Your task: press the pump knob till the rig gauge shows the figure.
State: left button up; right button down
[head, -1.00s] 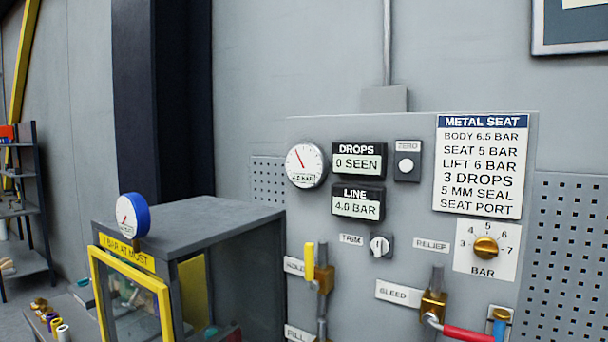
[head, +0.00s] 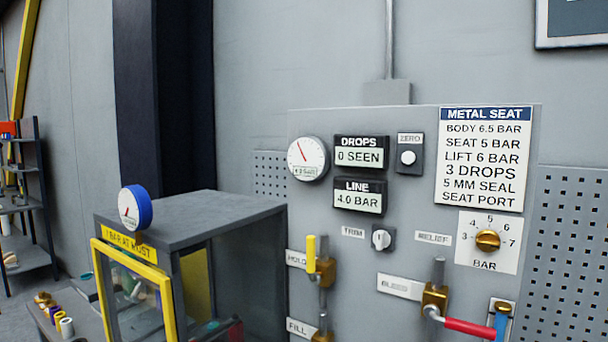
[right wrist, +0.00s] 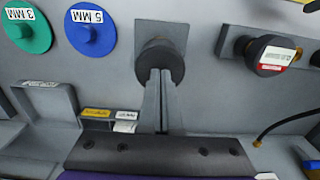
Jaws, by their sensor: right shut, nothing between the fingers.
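The panel's round dial gauge (head: 307,158) shows in the head view, with its red needle pointing up and left and small figures too blurred to read. The LINE display (head: 359,197) below it reads 4.0 BAR. In the right wrist view a dark round knob (right wrist: 160,61) stands out from a grey plate; I see no label naming it as the pump knob. My right gripper (right wrist: 160,78) is shut and empty, its fingertips at the lower face of that knob, seemingly touching it. My left gripper is in neither view.
The DROPS display (head: 359,157) reads 0 SEEN. A METAL SEAT card (head: 485,158) lists pressures. A brass relief dial (head: 487,240) and a red-handled bleed valve (head: 468,327) are on the panel. Green (right wrist: 28,33) and blue (right wrist: 91,34) discs and a black knob (right wrist: 271,54) flank my fingers.

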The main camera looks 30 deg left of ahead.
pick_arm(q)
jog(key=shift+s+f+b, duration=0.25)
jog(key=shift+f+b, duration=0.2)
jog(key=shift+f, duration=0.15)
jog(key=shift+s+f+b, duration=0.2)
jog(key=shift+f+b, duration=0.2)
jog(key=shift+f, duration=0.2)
pick_arm(e)
jog(key=shift+f, duration=1.75)
jog(key=shift+r, duration=0.1)
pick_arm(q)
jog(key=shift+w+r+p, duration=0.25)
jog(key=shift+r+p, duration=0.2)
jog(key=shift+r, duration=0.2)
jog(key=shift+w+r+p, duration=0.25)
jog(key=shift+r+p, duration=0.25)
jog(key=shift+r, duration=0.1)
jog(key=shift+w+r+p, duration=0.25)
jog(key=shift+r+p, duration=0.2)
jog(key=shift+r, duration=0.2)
pick_arm(e)
jog(key=shift+r, duration=2.3)
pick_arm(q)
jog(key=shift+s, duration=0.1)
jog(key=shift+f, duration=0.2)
pick_arm(e)
jog(key=shift+f, duration=0.25)
